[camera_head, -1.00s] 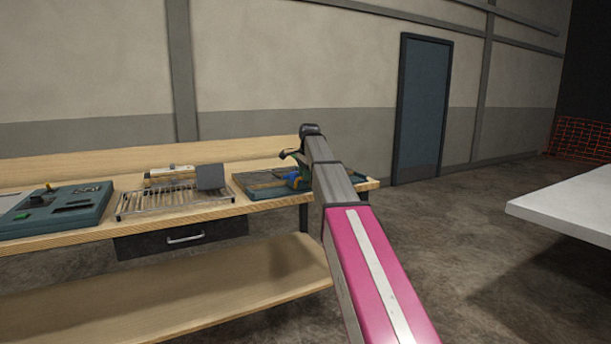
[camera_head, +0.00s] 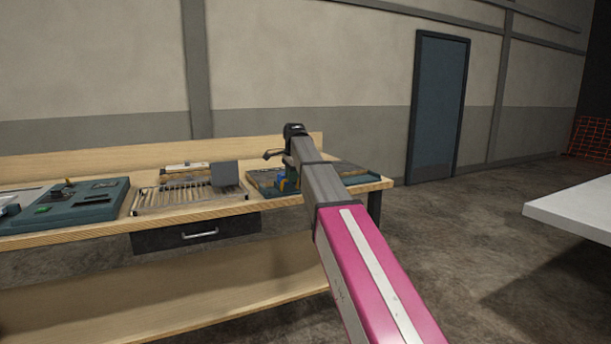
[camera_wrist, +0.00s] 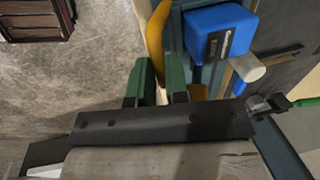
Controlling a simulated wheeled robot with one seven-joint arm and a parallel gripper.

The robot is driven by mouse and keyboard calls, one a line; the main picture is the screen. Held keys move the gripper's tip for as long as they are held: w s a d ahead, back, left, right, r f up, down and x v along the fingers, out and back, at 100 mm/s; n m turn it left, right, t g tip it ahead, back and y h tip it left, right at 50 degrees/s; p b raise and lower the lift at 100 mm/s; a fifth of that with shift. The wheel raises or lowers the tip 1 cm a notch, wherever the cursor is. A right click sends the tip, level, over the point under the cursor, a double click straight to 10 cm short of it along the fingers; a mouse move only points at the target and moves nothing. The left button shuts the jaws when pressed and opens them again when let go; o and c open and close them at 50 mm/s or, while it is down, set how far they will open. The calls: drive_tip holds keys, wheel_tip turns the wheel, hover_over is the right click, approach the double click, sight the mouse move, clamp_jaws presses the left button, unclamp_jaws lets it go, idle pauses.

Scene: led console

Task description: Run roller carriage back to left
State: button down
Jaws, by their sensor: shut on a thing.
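The roller carriage shows as a blue block (camera_wrist: 218,32) with a white cylindrical knob and a yellow curved piece (camera_wrist: 156,35) beside it in the wrist view. In the head view my arm hides part of the panel and the fingers.
A wire rack (camera_head: 170,199) and an upright grey plate (camera_head: 225,173) stand just left of the panel. A teal console (camera_head: 75,204) lies farther left on the wooden bench (camera_head: 190,221). A white table (camera_head: 580,210) stands at right. The floor between is clear.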

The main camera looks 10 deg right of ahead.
drive_tip(key=shift+s+a, duration=0.25)
drive_tip(key=shift+a, duration=0.5)
drive_tip(key=shift+s+a, duration=0.3)
drive_tip(key=shift+a, duration=0.45)
drive_tip(key=shift+s+a, duration=0.25)
drive_tip(key=shift+a, duration=0.6)
drive_tip(key=c, duration=1.1)
unclamp_jaws()
drive_tip(key=r, duration=0.3)
drive_tip(key=s+r, duration=0.1)
drive_tip(key=r, duration=0.3)
drive_tip(key=s+r, duration=0.1)
drive_tip(key=r, duration=0.2)
drive_tip(key=shift+d+r, duration=0.3)
drive_tip(key=shift+r, duration=0.05)
